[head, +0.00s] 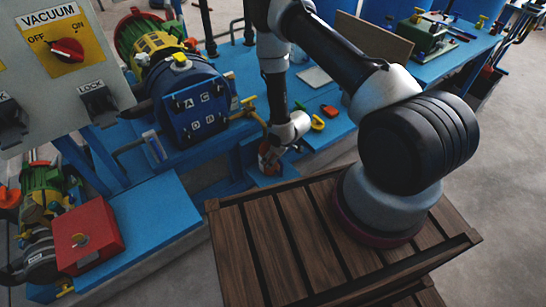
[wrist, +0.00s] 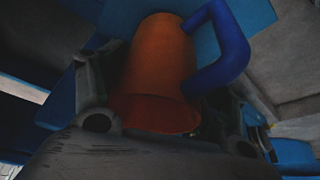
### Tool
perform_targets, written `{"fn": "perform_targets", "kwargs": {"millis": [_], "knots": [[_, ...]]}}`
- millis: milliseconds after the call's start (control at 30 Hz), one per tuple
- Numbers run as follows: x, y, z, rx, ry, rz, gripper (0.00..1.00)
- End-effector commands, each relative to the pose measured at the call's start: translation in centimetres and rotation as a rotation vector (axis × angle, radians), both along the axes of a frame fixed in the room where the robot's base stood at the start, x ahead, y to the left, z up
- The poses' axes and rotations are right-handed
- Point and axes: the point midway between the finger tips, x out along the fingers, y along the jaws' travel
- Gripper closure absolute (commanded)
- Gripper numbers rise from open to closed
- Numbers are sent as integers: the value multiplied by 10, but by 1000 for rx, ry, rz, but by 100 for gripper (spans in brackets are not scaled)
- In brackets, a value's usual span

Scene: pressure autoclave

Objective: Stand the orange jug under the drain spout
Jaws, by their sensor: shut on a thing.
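The orange jug (wrist: 160,58) with its thick blue handle (wrist: 228,48) fills the middle of the wrist view, its open rim towards the camera. My gripper (wrist: 163,85) is shut on it, with dark fingers on both sides. In the head view my gripper (head: 274,157) is low beside the blue bench, and a small orange part of the jug (head: 264,149) shows there. A brass drain spout (head: 257,118) comes from the blue vessel (head: 195,100) and bends down just above the jug. Whether the jug touches the blue ledge below it cannot be told.
A slatted wooden platform (head: 262,235) lies in front, below my arm. A red box (head: 88,236) and the vacuum switch panel (head: 60,60) are at left.

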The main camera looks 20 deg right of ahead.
Motion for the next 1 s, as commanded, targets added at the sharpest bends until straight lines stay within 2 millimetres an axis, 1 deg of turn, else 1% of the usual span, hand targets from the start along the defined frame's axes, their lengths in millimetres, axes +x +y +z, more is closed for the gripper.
{"fn": "perform_targets", "kwargs": {"millis": [67, 367, 400, 500, 867, 967, 1000], "knots": [[0, 0, -6, 0, -1, 0, 51], [0, 0, -8, 1, -2, 0, 51], [0, 0, -8, 1, -2, 0, 22], [0, 0, -8, 1, -2, 0, 4], [0, 0, -7, 0, -2, 1, 4], [0, -1, -1, 1, -3, 0, 4], [-1, -2, 4, 1, -3, -1, 4]]}}
